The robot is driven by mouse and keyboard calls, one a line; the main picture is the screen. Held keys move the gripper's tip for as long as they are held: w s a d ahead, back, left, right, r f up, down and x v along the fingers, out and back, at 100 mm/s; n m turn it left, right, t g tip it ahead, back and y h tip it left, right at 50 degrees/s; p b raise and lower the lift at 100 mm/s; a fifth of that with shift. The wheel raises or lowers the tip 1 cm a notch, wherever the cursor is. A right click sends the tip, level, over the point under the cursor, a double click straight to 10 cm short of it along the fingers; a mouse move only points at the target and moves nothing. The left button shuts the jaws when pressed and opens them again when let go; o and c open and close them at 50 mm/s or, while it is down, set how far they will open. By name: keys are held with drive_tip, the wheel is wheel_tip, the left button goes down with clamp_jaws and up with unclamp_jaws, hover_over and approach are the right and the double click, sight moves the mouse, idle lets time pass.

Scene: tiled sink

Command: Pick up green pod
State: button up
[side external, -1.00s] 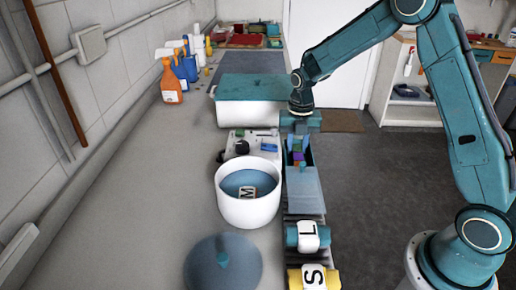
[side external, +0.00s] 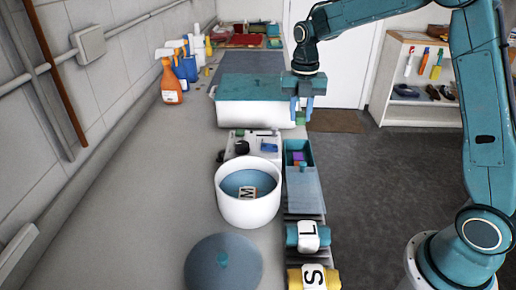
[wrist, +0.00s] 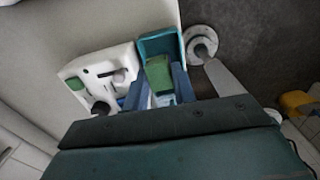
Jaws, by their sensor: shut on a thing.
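My gripper (side external: 302,112) is raised above the far end of the teal pod box (side external: 315,158) in the side view. Its two blue fingers point down and are shut on a green pod (side external: 301,118). In the wrist view the green pod (wrist: 158,76) shows as a green block between the fingers, with the teal box (wrist: 150,45) beyond it. The pod's lower side is not clear.
A white machine (side external: 245,142) stands left of the box. A white pot (side external: 249,207) with a blue inside stands nearer. A white bin with a teal lid (side external: 250,88) is behind. Bundles marked L (side external: 309,236) and S (side external: 313,277) lie in front.

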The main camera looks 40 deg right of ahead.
sight(300, 115)
wheel_tip(300, 115, up, 9)
idle(0.3)
drive_tip(key=shift+a, duration=0.15)
idle(0.5)
